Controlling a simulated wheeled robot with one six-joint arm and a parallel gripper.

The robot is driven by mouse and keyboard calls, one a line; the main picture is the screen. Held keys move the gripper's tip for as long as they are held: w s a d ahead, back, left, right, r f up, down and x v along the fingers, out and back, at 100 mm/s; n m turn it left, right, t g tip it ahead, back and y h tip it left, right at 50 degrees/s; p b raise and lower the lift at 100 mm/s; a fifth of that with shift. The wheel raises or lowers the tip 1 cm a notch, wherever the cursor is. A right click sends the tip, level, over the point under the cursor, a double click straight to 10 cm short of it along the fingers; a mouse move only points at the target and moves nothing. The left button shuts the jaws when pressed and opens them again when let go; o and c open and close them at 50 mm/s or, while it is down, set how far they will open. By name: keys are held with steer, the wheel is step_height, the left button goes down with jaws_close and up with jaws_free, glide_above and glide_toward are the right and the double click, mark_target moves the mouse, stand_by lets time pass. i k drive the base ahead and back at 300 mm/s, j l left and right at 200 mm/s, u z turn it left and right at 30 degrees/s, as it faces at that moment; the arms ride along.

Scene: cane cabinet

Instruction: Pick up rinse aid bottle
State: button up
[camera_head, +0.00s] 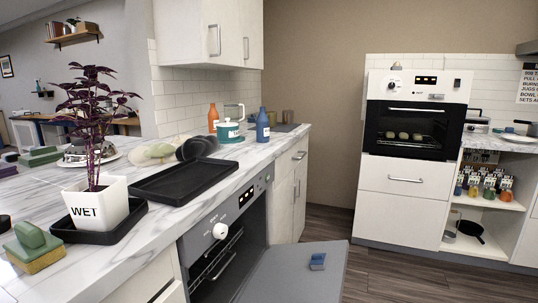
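Two bottles stand at the far end of the marble counter: a blue bottle (263,125) at the right and an orange bottle (213,117) left of it. Both are upright and small in view. Their labels cannot be read, so I cannot tell which one is the rinse aid bottle. A teal pot (229,131) stands between them. My gripper does not show in this view.
A black tray (184,181) and a plant pot marked WET (97,207) stand on the near counter (143,238). Below, an appliance door (295,279) hangs open over the floor, with a small blue item (317,262) on it. Floor shows before the white oven (418,115).

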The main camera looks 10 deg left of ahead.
mark_target(262, 123)
steer(key=i+l+u, duration=0.3)
steer(key=i+l, duration=0.6)
steer(key=i, duration=0.2)
steer(key=i+l+u, duration=0.3)
steer(key=i+l, duration=0.7)
steer(key=l, duration=0.1)
